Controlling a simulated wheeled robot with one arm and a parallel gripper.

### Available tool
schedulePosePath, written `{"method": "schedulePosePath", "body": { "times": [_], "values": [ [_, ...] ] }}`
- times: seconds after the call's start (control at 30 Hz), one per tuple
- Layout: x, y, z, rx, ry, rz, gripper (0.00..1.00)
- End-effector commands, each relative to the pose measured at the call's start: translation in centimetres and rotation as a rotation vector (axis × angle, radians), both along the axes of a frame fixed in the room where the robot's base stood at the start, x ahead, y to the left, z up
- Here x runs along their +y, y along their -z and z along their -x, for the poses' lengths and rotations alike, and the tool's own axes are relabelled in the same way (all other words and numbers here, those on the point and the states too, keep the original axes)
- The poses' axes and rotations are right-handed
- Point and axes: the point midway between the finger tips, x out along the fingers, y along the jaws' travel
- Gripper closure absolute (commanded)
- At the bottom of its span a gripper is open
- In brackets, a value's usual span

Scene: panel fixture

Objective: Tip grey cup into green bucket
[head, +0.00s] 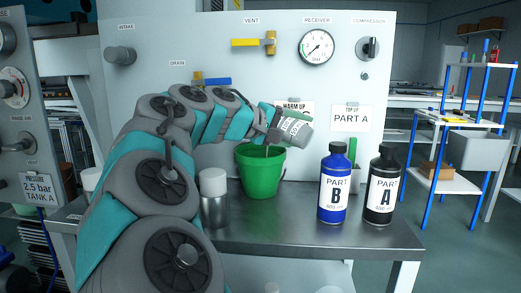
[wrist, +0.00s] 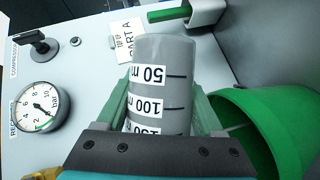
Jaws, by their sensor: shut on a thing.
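The grey cup (head: 296,130) is held tilted, nearly on its side, above the green bucket (head: 260,176). My gripper (head: 272,126) is shut on the cup. In the wrist view the cup (wrist: 160,62) shows printed marks of 50, 100 and 150, with the 50 mark farthest from my gripper (wrist: 162,112); its green fingers lie along both sides. The green bucket (wrist: 228,120) is close on the right there, with part of its inside showing. The bucket stands upright on the metal bench. The cup's mouth and contents are hidden, and I cannot tell if anything is flowing.
A blue Part B bottle (head: 333,185) and a black Part A bottle (head: 382,188) stand right of the bucket on the bench (head: 300,232). A silver bottle with a white cap (head: 213,200) stands left of it, beside my arm. The panel with gauge and valves (head: 215,60) rises behind.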

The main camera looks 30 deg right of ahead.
Motion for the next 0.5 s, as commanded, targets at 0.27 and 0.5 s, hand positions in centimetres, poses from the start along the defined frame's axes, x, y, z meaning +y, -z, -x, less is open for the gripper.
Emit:
{"method": "schedulePosePath", "body": {
  "times": [0.27, 0.5],
  "values": [
    [0.13, -0.17, -0.26, 0.018, -0.001, 0.009, 0.89],
    [0.24, -0.27, -0.45, 0.035, -0.001, 0.016, 0.89]
  ]
}}
